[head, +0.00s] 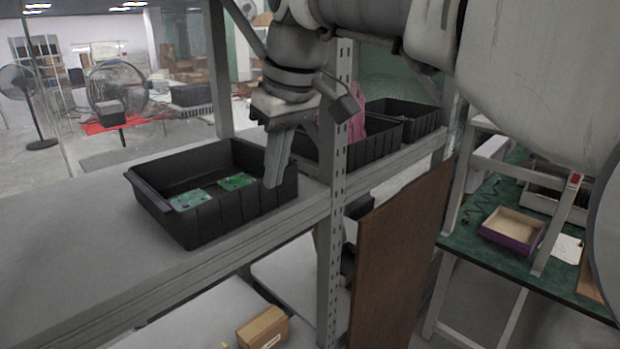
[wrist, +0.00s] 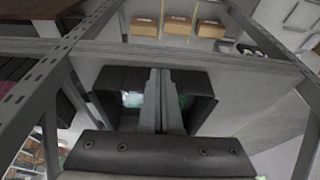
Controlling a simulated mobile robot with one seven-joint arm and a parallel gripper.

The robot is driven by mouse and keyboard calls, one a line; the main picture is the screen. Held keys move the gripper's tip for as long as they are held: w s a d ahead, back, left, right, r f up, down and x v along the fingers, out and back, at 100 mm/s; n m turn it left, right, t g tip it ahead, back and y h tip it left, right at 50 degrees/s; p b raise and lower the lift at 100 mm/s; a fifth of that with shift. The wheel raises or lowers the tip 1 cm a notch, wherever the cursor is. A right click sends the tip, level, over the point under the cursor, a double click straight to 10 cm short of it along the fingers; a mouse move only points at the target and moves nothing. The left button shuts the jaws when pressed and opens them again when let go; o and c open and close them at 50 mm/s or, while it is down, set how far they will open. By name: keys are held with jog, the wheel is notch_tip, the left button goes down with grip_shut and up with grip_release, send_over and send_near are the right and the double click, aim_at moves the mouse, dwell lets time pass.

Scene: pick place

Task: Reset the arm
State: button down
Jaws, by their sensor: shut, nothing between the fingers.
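My gripper (head: 277,160) points down at the right end of a black bin on the shelf in the head view. Its fingers are shut together with nothing between them. They cover part of the bin's right side; whether they touch it I cannot tell. The black bin (head: 160,205) holds green circuit boards (head: 212,190). In the wrist view my gripper (wrist: 159,90) shows in front of the same bin (wrist: 115,80), with bits of the boards on either side of the fingers.
A slotted metal post (head: 335,200) stands just right of my gripper. More black bins (head: 375,140) are behind it. The shelf (head: 70,240) is bare left of the bin. A cardboard box (head: 262,328) sits on the lower shelf. A brown board (head: 395,265) leans at the right.

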jog(key=s+d+f+m+t+h, duration=0.1)
jog(key=s+d+f+m, duration=0.4)
jog(key=d, duration=0.6)
jog(key=s+d+f+m+t+h, duration=0.1)
jog(key=s+d+f+m, duration=0.3)
jog(key=s+d+f, duration=0.6)
jog(key=shift+s+d+m+t+h, duration=0.2)
jog(key=shift+d+m+t+h, duration=0.15)
jog(key=shift+d+t, duration=0.4)
